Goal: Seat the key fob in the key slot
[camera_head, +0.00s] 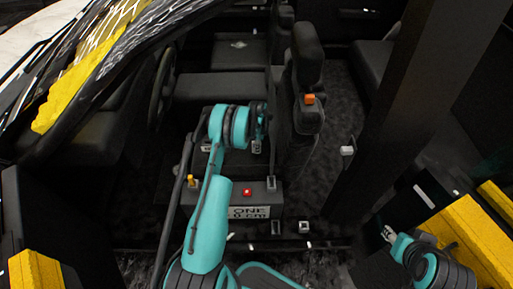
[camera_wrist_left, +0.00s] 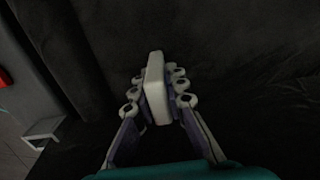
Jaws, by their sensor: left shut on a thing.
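My left gripper (camera_wrist_left: 157,92) is shut on a white, rounded block (camera_wrist_left: 155,72), which looks like the key fob. In the head view my left gripper (camera_head: 261,124) is partly hidden by its own teal wrist, beside the dark seat; the held piece cannot be made out there. A small grey metal bracket (camera_head: 271,183) stands on the console beside a red button; a similar bracket (camera_wrist_left: 42,130) shows at lower left in the wrist view, apart from the held block. I cannot tell which fitting is the key slot. My right gripper (camera_head: 389,235) is at lower right, its jaws unclear.
The red button (camera_head: 247,191), a yellow knob (camera_head: 192,181) and a lettered plate (camera_head: 249,212) are on the console. An orange block (camera_head: 309,99) is on the seat (camera_head: 307,75). A grey-white piece (camera_head: 347,151) stands right of it. A dark pillar (camera_head: 390,110) rises at right.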

